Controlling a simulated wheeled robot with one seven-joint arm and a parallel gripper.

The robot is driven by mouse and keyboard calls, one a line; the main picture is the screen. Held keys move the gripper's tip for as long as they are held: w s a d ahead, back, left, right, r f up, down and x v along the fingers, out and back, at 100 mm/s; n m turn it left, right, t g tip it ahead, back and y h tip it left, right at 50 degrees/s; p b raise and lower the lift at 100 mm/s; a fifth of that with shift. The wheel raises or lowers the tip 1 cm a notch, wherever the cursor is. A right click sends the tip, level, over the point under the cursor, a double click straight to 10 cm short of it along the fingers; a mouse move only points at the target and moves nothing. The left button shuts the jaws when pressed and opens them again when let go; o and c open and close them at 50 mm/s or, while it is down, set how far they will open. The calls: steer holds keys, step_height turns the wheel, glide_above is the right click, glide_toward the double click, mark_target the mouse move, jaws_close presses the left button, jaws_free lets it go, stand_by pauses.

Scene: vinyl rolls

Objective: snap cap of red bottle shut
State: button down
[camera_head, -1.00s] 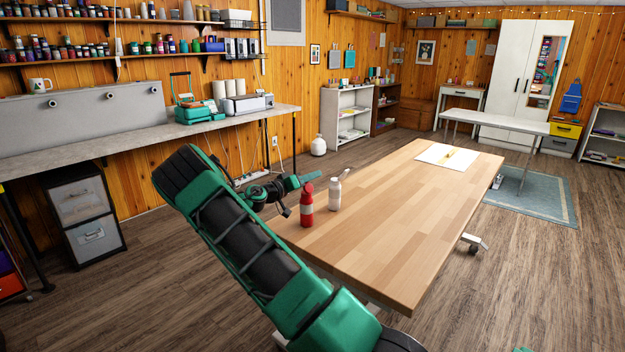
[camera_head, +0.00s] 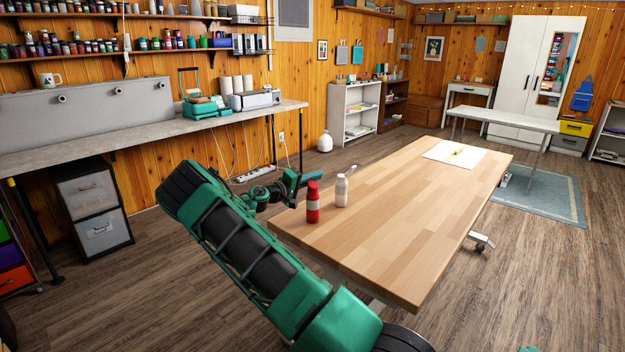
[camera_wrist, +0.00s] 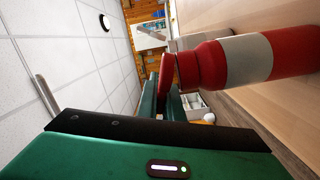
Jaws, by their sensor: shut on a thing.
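The red bottle (camera_head: 313,207), with a white band, stands upright near the left edge of the wooden table, left of a white bottle (camera_head: 341,190). In the wrist view the red bottle (camera_wrist: 290,55) lies sideways across the upper right. Its round red cap (camera_wrist: 167,76) shows beside the neck, at my fingers; the hinge and how far the cap is open are not clear. My gripper (camera_head: 305,178) is at the height of the bottle's top, just left of it. In the wrist view my gripper's green fingers (camera_wrist: 163,100) are close together at the cap, shut on it.
The wooden table (camera_head: 400,220) is mostly clear, with white paper (camera_head: 455,152) at its far end. The white bottle stands close by the red one, its cap tilted up. A grey counter (camera_head: 130,138) runs along the left wall.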

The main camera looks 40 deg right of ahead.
steer(key=shift+f, duration=0.15)
steer(key=c, duration=1.9)
jaws_free()
steer(key=a, duration=1.1)
steer(key=shift+w, duration=0.15)
